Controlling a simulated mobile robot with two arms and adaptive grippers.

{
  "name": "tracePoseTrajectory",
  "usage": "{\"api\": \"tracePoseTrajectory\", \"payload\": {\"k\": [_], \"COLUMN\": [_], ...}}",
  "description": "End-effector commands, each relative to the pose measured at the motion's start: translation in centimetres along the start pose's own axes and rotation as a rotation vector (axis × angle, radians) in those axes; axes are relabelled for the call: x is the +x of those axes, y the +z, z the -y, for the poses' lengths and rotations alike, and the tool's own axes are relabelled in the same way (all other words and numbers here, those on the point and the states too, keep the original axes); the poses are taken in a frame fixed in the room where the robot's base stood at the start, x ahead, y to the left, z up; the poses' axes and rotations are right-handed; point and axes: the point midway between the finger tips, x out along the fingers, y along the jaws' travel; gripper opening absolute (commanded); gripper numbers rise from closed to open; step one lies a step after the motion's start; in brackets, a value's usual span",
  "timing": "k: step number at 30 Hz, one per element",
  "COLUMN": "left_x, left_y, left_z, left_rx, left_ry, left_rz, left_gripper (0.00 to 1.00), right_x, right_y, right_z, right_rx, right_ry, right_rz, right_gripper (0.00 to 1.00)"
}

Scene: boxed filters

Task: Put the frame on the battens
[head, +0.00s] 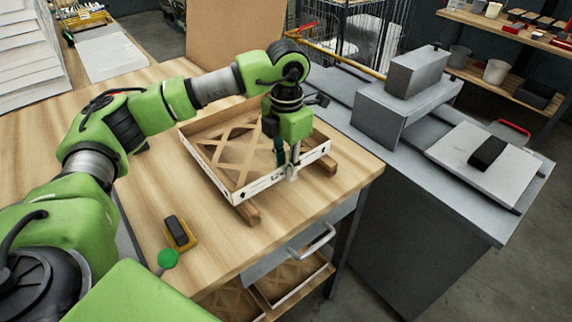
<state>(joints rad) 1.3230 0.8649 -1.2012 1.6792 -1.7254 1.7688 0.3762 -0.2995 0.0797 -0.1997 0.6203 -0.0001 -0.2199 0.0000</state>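The frame (211,171) is a shallow square tray-like piece with white outer walls, brown inside and a crossed lattice. It lies over the wooden battens near the right edge of the wooden table; one batten end (249,213) sticks out at its near corner and another (325,164) at its right. Whether it rests fully on both is hard to tell. My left gripper (287,166) points down at the frame's near right wall, with a fingertip in front of its white outer face. Whether the fingers are closed on the wall is unclear. My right gripper is not in view.
A black device in an orange holder (178,232) and a green disc (168,259) are at the table's near edge. An open drawer or shelf below holds more lattice pieces (288,280). A grey bench (440,190) with metal blocks stands right.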

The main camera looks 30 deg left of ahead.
Motion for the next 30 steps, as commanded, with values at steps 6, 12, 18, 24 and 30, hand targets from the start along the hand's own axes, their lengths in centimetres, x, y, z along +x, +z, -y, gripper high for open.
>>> {"api": "tracePoseTrajectory", "payload": {"k": [6, 12, 18, 24, 30], "left_x": [-0.1, -0.7, -4.1, -8.7, -11.7], "left_y": [0.0, 0.1, 0.2, 0.2, 0.1], "left_z": [0.0, 0.0, 0.0, 0.0, 0.0], "left_rx": [0.000, 0.000, -0.001, 0.000, 0.000], "left_ry": [0.000, 0.000, 0.000, 0.001, 0.001], "left_rz": [0.000, 0.002, 0.007, 0.005, 0.003], "left_gripper": [0.21, 0.21, 0.21, 0.21, 0.21], "right_x": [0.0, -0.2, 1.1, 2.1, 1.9], "right_y": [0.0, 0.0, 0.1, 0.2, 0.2], "right_z": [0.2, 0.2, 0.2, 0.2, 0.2], "right_rx": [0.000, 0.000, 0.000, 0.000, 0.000], "right_ry": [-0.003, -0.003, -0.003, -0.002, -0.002], "right_rz": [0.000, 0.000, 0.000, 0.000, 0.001], "right_gripper": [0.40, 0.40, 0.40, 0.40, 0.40]}}
